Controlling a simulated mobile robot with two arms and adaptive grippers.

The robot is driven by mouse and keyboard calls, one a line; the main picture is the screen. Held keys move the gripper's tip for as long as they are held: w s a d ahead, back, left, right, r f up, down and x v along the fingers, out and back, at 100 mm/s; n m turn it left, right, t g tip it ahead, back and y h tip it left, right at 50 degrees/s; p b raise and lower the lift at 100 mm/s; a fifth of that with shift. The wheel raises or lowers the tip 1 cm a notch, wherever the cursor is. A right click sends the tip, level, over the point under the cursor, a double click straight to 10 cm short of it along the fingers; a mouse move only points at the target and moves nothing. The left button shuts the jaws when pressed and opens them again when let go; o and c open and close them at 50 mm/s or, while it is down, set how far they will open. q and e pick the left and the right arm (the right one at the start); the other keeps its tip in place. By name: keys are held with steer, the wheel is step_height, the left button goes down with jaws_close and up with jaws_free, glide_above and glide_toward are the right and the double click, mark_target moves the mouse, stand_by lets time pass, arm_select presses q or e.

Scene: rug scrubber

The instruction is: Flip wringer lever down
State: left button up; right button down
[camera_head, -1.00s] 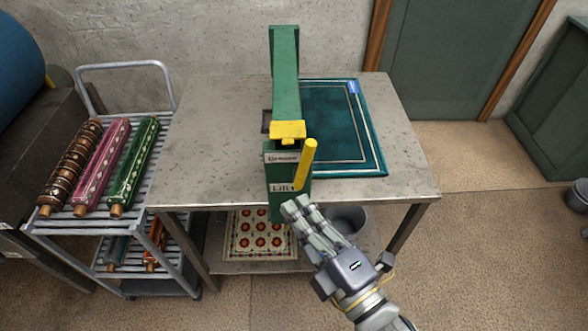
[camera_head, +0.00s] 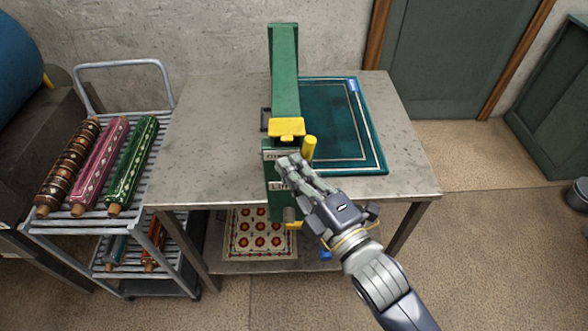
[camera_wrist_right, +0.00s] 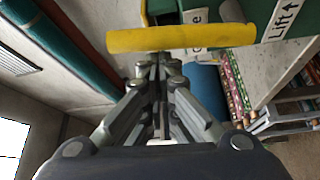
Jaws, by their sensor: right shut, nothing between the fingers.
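The green wringer machine (camera_head: 285,85) stands on the metal table, with a yellow part on its near top end. Its yellow lever (camera_head: 309,147) sticks up at the right of the labelled front box; the lower part is hidden behind my right gripper. My right gripper (camera_head: 284,163) is shut and empty, its fingertips in front of the box and over its label. In the right wrist view the yellow lever (camera_wrist_right: 180,38) lies across the picture just beyond my closed fingertips (camera_wrist_right: 158,62). I cannot tell whether they touch it. My left gripper is not in view.
A dark teal rug (camera_head: 338,125) lies on the table (camera_head: 205,130) right of the wringer. A slatted cart (camera_head: 140,190) with rolled rugs stands at the left. A patterned rug (camera_head: 260,235) lies on the lower shelf. Open floor (camera_head: 490,260) is at the right.

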steer(key=shift+a, duration=0.1)
stand_by(0.3)
steer(key=shift+d+m+b, duration=0.3)
steer(key=shift+m, duration=0.1)
